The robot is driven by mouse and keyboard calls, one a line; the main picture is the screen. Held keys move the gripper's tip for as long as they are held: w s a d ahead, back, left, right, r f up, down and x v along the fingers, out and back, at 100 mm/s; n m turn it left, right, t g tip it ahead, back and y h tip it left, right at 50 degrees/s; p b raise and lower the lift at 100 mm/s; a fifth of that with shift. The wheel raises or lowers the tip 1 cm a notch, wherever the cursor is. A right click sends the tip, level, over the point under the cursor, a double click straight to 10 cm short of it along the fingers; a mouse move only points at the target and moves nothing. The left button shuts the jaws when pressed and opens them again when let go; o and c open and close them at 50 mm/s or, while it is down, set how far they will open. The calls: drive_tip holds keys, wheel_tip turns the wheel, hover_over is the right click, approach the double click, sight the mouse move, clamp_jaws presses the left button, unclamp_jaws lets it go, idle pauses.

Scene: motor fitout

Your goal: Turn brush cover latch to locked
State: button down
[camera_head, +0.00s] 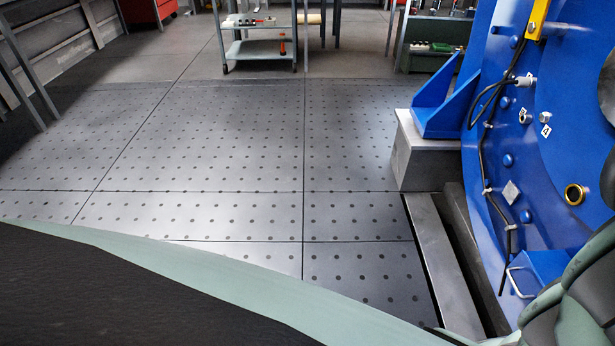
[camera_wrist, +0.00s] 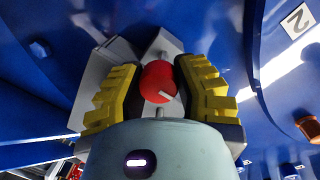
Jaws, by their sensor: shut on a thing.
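In the wrist view, a round red knob (camera_wrist: 158,82) with a short white line on its face sits on a grey housing (camera_wrist: 163,43) fixed to the blue motor face. I take this knob to be the brush cover latch. The white line points toward the lower right in the picture. My gripper (camera_wrist: 160,86) has its two yellow-and-black fingers on either side of the knob, shut on it. The lower part of the housing is hidden behind my fingers and wrist. The head view shows neither the knob nor the fingertips.
The blue motor body (camera_head: 535,130) fills the right of the head view, with black cables, fittings and a brass ring (camera_head: 574,194). A grey block (camera_head: 420,150) and rail (camera_head: 440,262) stand below it. The perforated floor (camera_head: 230,150) is clear. A trolley (camera_head: 262,52) stands at the back.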

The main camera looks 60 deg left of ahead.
drive_tip(key=c, duration=0.9)
unclamp_jaws()
drive_tip(key=shift+d, duration=0.1)
drive_tip(key=shift+s, duration=0.1)
drive_tip(key=v, duration=1.2)
